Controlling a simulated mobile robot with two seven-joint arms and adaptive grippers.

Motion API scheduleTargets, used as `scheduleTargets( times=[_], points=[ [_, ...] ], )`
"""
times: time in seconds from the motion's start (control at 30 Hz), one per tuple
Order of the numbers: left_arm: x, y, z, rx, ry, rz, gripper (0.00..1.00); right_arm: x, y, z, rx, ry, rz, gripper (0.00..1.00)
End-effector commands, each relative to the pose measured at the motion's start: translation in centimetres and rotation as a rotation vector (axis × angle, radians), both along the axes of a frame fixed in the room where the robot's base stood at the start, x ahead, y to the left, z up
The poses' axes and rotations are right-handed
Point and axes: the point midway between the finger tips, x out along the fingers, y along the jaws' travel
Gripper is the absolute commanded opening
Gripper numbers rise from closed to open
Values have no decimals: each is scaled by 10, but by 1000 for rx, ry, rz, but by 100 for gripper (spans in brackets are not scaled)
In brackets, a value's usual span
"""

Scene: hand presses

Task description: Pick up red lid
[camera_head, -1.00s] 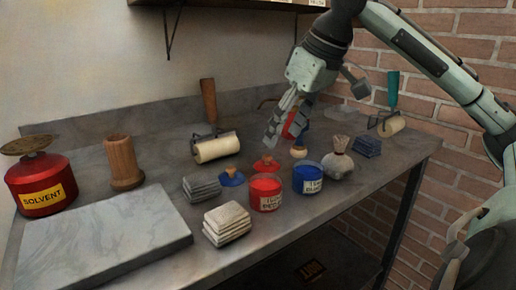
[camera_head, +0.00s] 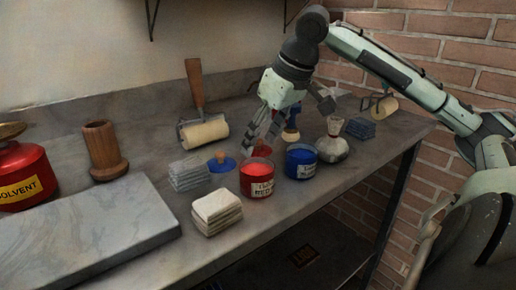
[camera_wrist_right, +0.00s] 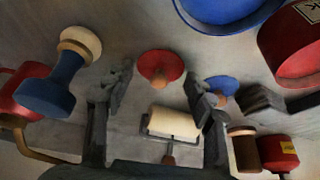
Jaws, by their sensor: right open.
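The red lid (camera_wrist_right: 160,64), a flat disc with a wooden knob, lies on the bench and shows between my right gripper's fingers in the right wrist view. In the head view the lid (camera_head: 262,151) is partly hidden behind the red tin (camera_head: 257,180) and by the fingers. My right gripper (camera_head: 261,138) is open and points down just above and around the lid. It holds nothing; I cannot tell whether a finger touches the lid. My left gripper is not in view.
The blue tin (camera_head: 300,162) stands right of the red tin. The blue lid (camera_head: 222,163) lies left of the red lid. A brayer (camera_head: 204,132) is behind. The marble slab (camera_head: 100,235) lies front left.

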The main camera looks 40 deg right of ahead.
Motion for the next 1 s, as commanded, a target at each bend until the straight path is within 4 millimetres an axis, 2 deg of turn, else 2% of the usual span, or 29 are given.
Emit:
scheduleTargets(
  times=[0.1, 0.53, 1.0],
  points=[
    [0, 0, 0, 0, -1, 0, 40, 0, 0, 0, 0, 0, 0, 55],
    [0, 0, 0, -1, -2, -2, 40, 0, 0, 0, 1, 2, 0, 2],
    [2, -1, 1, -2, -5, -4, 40, -1, 0, 3, -1, 7, 1, 1]
  ],
)
